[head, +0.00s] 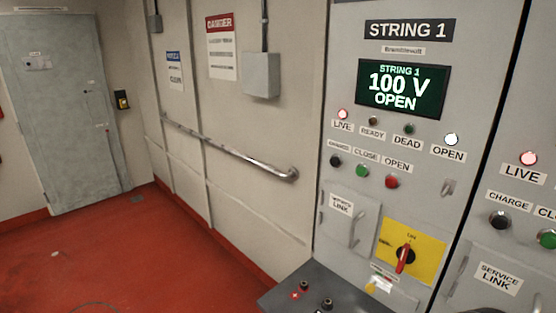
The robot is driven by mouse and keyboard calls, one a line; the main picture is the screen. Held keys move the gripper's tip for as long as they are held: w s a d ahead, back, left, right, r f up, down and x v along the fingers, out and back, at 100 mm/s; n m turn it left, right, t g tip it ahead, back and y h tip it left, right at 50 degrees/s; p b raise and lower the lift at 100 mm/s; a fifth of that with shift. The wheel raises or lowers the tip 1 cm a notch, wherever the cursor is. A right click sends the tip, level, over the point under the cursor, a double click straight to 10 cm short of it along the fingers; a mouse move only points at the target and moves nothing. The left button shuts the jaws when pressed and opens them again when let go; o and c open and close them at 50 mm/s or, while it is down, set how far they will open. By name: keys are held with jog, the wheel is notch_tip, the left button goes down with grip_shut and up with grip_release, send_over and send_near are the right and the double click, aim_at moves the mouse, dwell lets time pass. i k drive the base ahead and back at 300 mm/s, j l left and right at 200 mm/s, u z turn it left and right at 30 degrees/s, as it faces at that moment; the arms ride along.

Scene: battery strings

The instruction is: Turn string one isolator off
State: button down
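The string 1 isolator is a red rotary handle (403,260) on a yellow plate (427,254), low on the grey STRING 1 cabinet (465,60). The handle stands close to upright, in line with the label at the top of the plate that seems to read ON. Another small label sits at the plate's left and is hard to read. The display (402,89) reads STRING 1, 100 V, OPEN. The LIVE lamp (342,114) glows red and the OPEN lamp (451,139) glows white. My gripper is not in view.
Black, green and red buttons (391,182) sit above the isolator. A service link door (345,222) is left of it. A dark grey top (325,285) with terminals juts out below. Another cabinet (528,120) stands at right. The red floor at left is mostly clear.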

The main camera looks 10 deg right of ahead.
aim_at(405, 255)
jog(key=k+j, duration=0.15)
jog(key=j, duration=0.2)
jog(key=k+j, duration=0.15)
jog(key=j, duration=0.2)
jog(key=k+j+z, duration=0.1)
jog(key=j, duration=0.25)
jog(key=k, duration=0.05)
